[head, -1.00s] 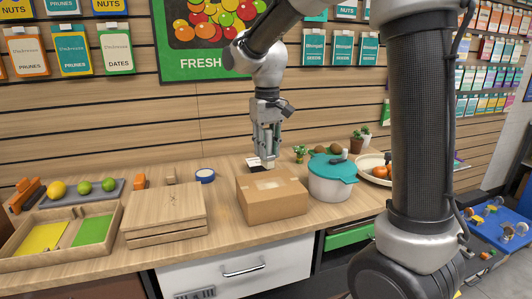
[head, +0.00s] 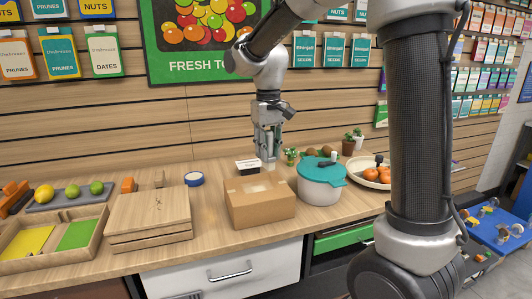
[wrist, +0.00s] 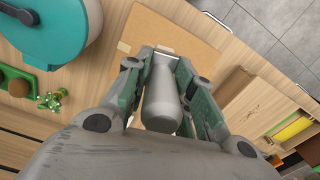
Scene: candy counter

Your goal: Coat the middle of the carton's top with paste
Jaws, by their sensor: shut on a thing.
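The brown cardboard carton (head: 258,211) stands closed on the counter, with a paler patch on its top. It also shows in the wrist view (wrist: 196,40), partly hidden by my gripper. My gripper (head: 268,148) points down just behind the carton in the head view. In the wrist view my gripper (wrist: 160,75) is shut on a grey rounded tool (wrist: 160,98) with a pale flat end. In the head view a pale end shows below the fingers; I cannot tell whether it touches anything. A small dark tub with a white top (head: 247,167) stands left of my gripper.
A white pot with a teal lid (head: 320,185) stands close right of the carton. A wooden box (head: 150,214) is to its left, with a blue tape roll (head: 194,179) behind. Small plants (head: 291,155) and a fruit plate (head: 372,172) are at the back right.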

